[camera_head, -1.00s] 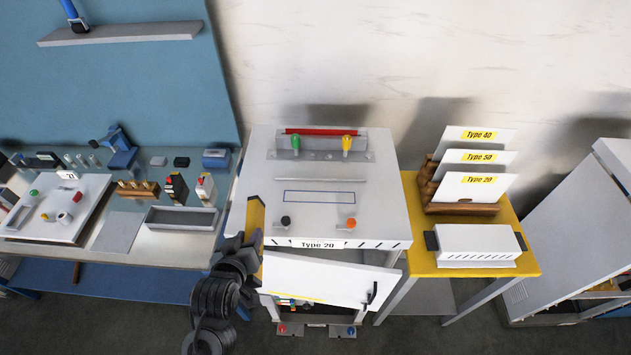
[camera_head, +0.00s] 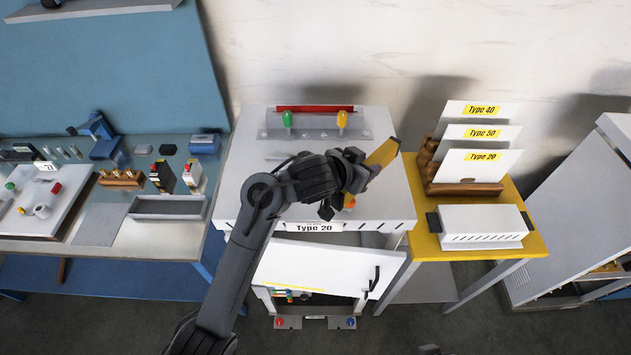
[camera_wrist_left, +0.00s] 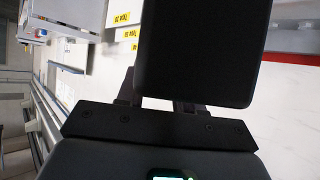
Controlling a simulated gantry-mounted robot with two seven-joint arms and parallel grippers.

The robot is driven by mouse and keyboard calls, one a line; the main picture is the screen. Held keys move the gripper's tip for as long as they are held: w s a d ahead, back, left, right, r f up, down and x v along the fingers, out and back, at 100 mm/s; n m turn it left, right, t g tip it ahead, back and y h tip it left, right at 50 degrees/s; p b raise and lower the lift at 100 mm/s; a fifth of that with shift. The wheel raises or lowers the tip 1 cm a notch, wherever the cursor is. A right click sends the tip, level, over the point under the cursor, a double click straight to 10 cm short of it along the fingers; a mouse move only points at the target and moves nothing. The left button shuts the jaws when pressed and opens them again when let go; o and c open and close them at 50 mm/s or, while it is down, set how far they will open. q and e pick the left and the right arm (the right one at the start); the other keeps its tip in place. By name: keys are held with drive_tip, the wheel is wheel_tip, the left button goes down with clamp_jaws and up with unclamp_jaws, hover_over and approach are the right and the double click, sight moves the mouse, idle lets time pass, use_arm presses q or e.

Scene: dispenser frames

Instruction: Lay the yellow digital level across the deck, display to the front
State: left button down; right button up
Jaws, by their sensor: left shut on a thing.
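The yellow digital level (camera_head: 384,153) is held above the right part of the white deck (camera_head: 236,180), slanting up to the right. My left gripper (camera_head: 362,170) is shut on it. A large dark block, apparently part of the level, fills the upper middle of the left wrist view (camera_wrist_left: 200,50). I cannot tell which way the display faces. My left arm covers the middle of the deck, hiding the blue outlined rectangle. My right gripper is not in view.
Green (camera_head: 287,119) and yellow (camera_head: 342,119) knobs stand at the deck's back, near a red bar (camera_head: 315,108). Type-labelled cards (camera_head: 468,167) and a white box (camera_head: 482,223) stand on the yellow table to the right.

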use_arm(q)
drive_tip(key=shift+w+d, duration=0.1)
drive_tip(key=shift+w+a+f+p, duration=0.45)
drive_tip(key=shift+w+a+f, duration=0.45)
drive_tip(key=shift+a+f, duration=0.7)
drive_tip(key=shift+w+a+f+p, duration=0.45)
drive_tip(key=shift+w+a+f, duration=0.5)
drive_tip(key=shift+a+f, duration=0.65)
drive_tip(key=shift+w+a+f+p, duration=0.45)
drive_tip(key=shift+w+a+f, duration=0.45)
drive_tip(key=shift+a+f, duration=0.65)
drive_tip(key=shift+f, duration=0.6)
drive_tip(key=shift+f, duration=0.1)
drive_tip(key=c, duration=0.7)
unclamp_jaws()
drive_tip(key=shift+f, duration=0.1)
drive_tip(key=shift+c, duration=0.2)
